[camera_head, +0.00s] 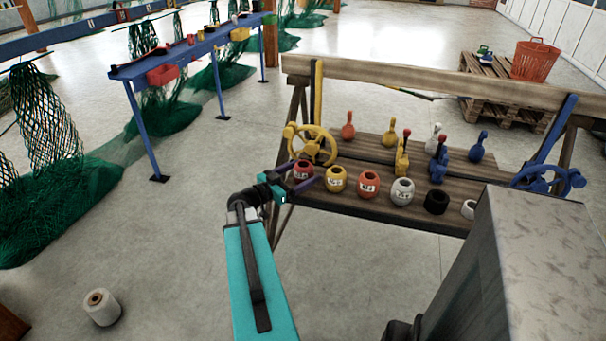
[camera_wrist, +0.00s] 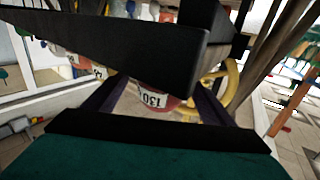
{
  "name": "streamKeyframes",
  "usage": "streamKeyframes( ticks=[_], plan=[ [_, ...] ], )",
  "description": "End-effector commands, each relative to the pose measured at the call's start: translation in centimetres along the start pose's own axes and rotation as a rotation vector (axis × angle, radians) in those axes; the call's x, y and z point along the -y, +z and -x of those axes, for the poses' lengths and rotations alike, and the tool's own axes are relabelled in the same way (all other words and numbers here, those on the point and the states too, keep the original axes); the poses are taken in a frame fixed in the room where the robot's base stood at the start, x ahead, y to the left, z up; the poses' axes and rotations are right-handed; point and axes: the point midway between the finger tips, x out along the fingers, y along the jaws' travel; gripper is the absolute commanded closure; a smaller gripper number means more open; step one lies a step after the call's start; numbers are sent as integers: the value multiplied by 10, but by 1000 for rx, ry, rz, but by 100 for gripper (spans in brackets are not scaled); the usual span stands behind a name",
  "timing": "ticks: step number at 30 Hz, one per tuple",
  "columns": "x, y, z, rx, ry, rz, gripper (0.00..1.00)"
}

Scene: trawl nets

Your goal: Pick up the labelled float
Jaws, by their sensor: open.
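A row of round floats stands on the wooden bench. The dark red float (camera_head: 303,168) with a white label is at its left end. To its right are a yellow labelled float (camera_head: 336,180), an orange-red labelled float (camera_head: 367,184) and a grey labelled float (camera_head: 402,192). My gripper (camera_head: 294,183) is open at the bench's front left, close to the dark red float. In the wrist view, a red float (camera_wrist: 154,99) shows between the two purple fingers, its label upside down. A dark bar hides its top. I cannot tell whether the fingers touch it.
The wooden bench (camera_head: 350,201) also carries a black float (camera_head: 436,202), a white float (camera_head: 468,209) and several bottle-shaped floats behind. A yellow handwheel (camera_head: 310,145) stands close behind the gripper; a blue handwheel (camera_head: 548,181) is at right. Open floor lies left of the bench.

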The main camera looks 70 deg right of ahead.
Motion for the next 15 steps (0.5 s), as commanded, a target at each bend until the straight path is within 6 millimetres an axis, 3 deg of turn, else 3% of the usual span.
streamKeyframes(
  ticks=[9, 15],
  plan=[
    [3, -1, -36, 1, 3, 0, 23],
    [3, 0, -46, 0, 1, 0, 23]
  ],
)
